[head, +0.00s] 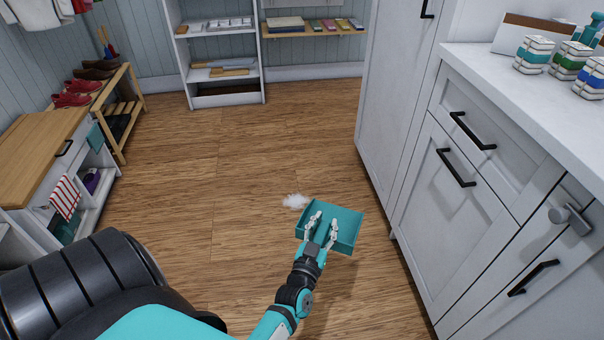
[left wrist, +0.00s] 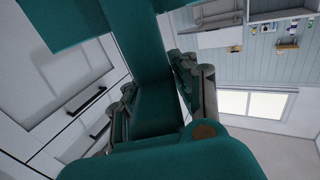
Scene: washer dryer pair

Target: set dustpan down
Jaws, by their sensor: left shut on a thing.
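The teal dustpan (head: 347,222) is low over the wooden floor, left of the white cabinets; I cannot tell whether it touches the floor. My left gripper (head: 321,222) reaches over it, one finger on each side, and is shut on it. In the left wrist view, a teal part of the dustpan (left wrist: 152,95) runs between the two fingers, and the rest of it fills the top left. A small white tuft of dust (head: 295,201) lies on the floor just left of the dustpan's far corner. My right gripper is not in view.
White cabinets (head: 480,185) with black handles stand close on the right. A wooden-topped bench (head: 42,150) and a shoe rack (head: 128,112) line the left. A white shelf unit (head: 222,50) stands at the back. The floor (head: 215,160) between them is clear.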

